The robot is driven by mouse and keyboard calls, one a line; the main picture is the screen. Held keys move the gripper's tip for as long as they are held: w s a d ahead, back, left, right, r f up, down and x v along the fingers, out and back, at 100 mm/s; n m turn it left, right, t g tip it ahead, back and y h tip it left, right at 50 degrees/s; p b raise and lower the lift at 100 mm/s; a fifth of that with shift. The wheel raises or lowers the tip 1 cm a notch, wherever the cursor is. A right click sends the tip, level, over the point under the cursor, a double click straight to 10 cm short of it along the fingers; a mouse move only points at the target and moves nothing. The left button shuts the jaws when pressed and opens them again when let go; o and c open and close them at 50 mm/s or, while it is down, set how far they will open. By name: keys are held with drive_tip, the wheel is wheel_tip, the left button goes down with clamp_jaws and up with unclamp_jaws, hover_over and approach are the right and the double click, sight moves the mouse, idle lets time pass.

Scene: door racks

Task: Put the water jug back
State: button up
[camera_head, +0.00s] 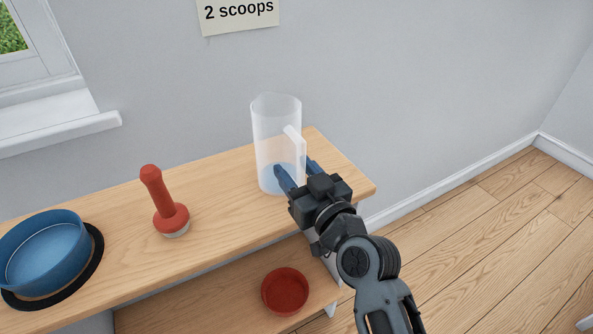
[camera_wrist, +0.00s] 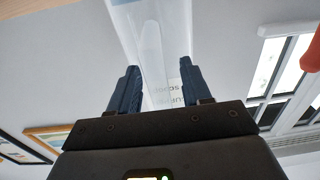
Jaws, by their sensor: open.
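The water jug (camera_head: 268,130) is a tall, clear, pale jug with a handle (camera_head: 295,150) on its right side. It stands upright on the right part of the wooden shelf top, with a little bluish water low inside. My gripper (camera_head: 298,170) is at the jug's handle side, its blue fingers pointing at the jug, open. In the wrist view the jug (camera_wrist: 150,20) rises between and beyond the two open fingers (camera_wrist: 152,90). Whether the fingers touch the jug or handle I cannot tell.
A red scoop-like tool (camera_head: 160,200) stands upright left of the jug. A blue bowl (camera_head: 42,252) sits on a black ring at the far left. A red bowl (camera_head: 285,291) is on the lower shelf (camera_head: 215,295). A "2 scoops" note (camera_head: 238,14) hangs on the wall.

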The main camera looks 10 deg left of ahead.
drive_tip(key=shift+s+d, duration=0.2)
drive_tip(key=shift+s, duration=0.05)
drive_tip(key=b+v, duration=0.2)
drive_tip(key=v, duration=0.9)
drive_tip(key=shift+s, duration=0.2)
drive_tip(key=shift+d+r, duration=0.1)
drive_tip(key=s+d+f+m+h, duration=0.2)
drive_tip(key=s+d+f+h, duration=0.15)
drive_tip(key=s+d, duration=0.4)
drive_tip(key=s+d+f+m+h, duration=0.25)
drive_tip(key=s+d+f, duration=0.25)
drive_tip(key=s+d, duration=0.25)
drive_tip(key=s+d+r+m+h, duration=0.1)
drive_tip(key=s+d+r+h, duration=0.1)
drive_tip(key=s, duration=0.8)
drive_tip(key=s+d+r+m+h, duration=0.1)
drive_tip(key=s+d+r+h, duration=0.1)
drive_tip(key=s, duration=0.8)
drive_tip(key=shift+r, duration=0.65)
drive_tip(key=shift+m, duration=0.25)
